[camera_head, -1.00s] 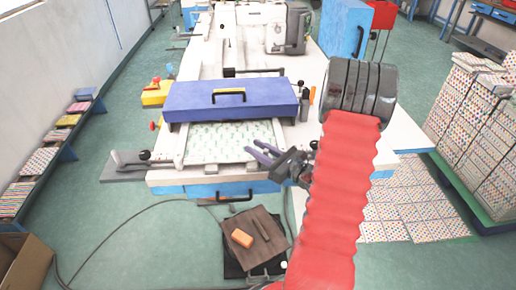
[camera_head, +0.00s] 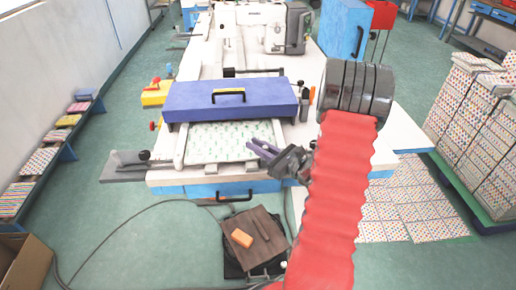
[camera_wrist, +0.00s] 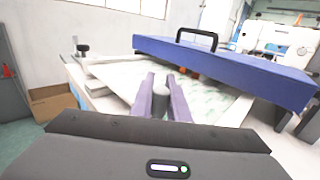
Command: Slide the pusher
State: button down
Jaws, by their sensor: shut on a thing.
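My gripper (camera_head: 262,148) is at the front right corner of a flat plate with a pale green-patterned sheet (camera_head: 228,141). Its two purple fingers are shut on a short grey round post (camera_wrist: 160,97), clear between them in the wrist view. The post looks like a handle of the sliding plate, which I take as the pusher; its base is hidden. The plate's back part runs under a long blue cover (camera_head: 190,95) with a black handle (camera_head: 228,95). The plate also shows in the wrist view (camera_wrist: 125,75).
A black knob (camera_head: 145,155) stands at the machine's front left corner. The red ribbed sleeve and black ringed part on the right are mine. A brown board (camera_head: 250,240) with an orange block lies on the floor in front. A cardboard box (camera_head: 22,265) is at lower left.

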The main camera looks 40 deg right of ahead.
jog(key=shift+w+d, duration=0.7)
jog(key=shift+w, duration=0.3)
jog(key=c, duration=1.7)
grip_release()
jog(key=shift+s, duration=0.1)
jog(key=s, duration=0.4)
jog(key=s+d, duration=0.1)
jog(key=s, duration=0.4)
jog(key=s+d, duration=0.1)
jog(key=s, duration=0.3)
jog(key=shift+s+d, duration=0.25)
